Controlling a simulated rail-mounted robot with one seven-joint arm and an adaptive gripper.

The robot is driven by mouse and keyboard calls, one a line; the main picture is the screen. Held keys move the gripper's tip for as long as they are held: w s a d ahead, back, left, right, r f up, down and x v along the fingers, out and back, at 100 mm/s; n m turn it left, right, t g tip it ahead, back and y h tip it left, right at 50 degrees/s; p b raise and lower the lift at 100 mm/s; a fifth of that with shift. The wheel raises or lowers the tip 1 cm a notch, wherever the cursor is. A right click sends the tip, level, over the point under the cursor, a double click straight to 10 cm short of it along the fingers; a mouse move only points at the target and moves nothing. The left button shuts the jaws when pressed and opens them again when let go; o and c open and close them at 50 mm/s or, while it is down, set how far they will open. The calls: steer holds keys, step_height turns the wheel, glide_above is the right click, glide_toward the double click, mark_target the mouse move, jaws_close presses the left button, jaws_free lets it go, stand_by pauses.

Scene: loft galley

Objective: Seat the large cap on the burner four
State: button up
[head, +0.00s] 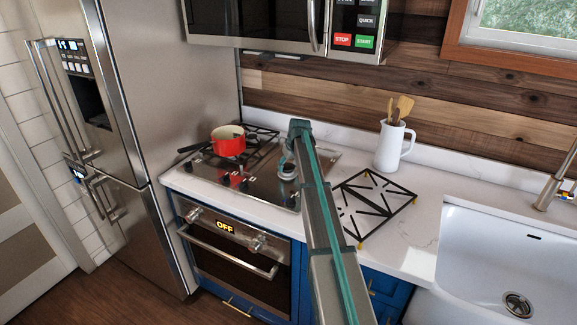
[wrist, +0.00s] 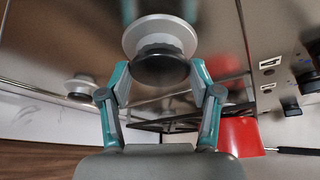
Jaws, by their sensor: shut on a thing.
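The large cap (wrist: 160,67) is a dark round disc between the fingertips of my gripper (wrist: 161,84) in the wrist view. My gripper is shut on it. Right behind the cap is a pale grey round burner (wrist: 135,38), partly covered by it. I cannot tell whether cap and burner touch. In the head view my gripper (head: 288,163) is low over the right part of the steel cooktop (head: 318,165), at a pale burner ring (head: 287,176). The cap is not clear there, and my arm hides part of the cooktop.
A red pot (head: 229,141) stands on a grate at the cooktop's left. A loose black grate (head: 374,201) lies on the counter to the right. A white pitcher with utensils (head: 392,147) stands behind it. Another burner (wrist: 79,87) shows in the wrist view. Knobs (wrist: 291,106) line the cooktop's front.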

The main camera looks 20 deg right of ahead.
steer(key=shift+f+b, duration=0.3)
steer(key=shift+f, duration=0.2)
stand_by(0.9)
steer(key=o, duration=1.3)
steer(key=shift+c, duration=0.2)
steer(key=shift+r, duration=0.1)
steer(key=shift+r+p, duration=1.35)
steer(key=shift+r, duration=2.1)
